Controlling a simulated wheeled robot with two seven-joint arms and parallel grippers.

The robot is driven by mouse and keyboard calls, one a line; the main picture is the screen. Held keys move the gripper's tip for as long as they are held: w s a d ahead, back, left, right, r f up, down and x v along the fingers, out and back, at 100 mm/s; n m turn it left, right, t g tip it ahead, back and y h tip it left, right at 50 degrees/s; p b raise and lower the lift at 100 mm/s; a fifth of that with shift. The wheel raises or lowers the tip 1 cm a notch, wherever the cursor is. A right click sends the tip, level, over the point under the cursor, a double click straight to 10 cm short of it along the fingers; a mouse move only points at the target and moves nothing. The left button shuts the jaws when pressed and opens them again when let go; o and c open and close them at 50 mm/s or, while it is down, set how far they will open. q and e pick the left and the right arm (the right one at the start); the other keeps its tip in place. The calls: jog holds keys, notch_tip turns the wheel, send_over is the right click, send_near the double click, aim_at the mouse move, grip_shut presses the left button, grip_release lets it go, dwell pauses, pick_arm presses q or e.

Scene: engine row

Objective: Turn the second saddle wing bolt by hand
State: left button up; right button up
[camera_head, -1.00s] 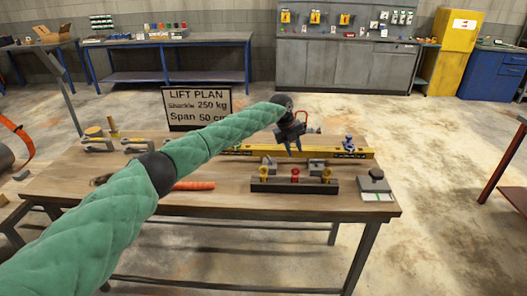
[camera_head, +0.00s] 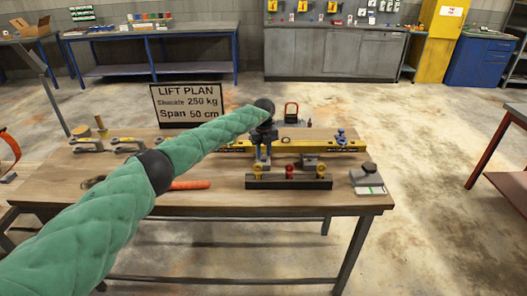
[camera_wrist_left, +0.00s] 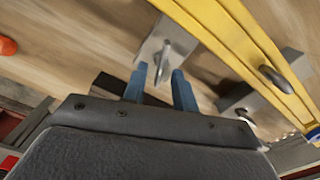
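A yellow beam (camera_head: 330,147) lies across the table, with a small blue fitting (camera_head: 341,137) on its right part. My left gripper (camera_head: 262,158) is low in front of the beam, above the left grey block. In the left wrist view its two blue fingers (camera_wrist_left: 158,80) stand apart. A grey block (camera_wrist_left: 147,48) with an upright metal piece (camera_wrist_left: 162,62) lies just beyond and between the fingertips. I cannot tell whether they touch it, or whether it is the second saddle wing bolt. A second grey block (camera_head: 311,161) stands further right. My right gripper is out of view.
A black rack (camera_head: 290,183) with yellow and red pieces stands close in front of my left gripper. A grey block with a knob (camera_head: 367,178) is at the right.

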pick_arm(q)
jog(key=shift+f, duration=0.45)
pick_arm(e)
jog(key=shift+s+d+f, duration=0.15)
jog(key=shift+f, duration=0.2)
pick_arm(q)
grip_shut()
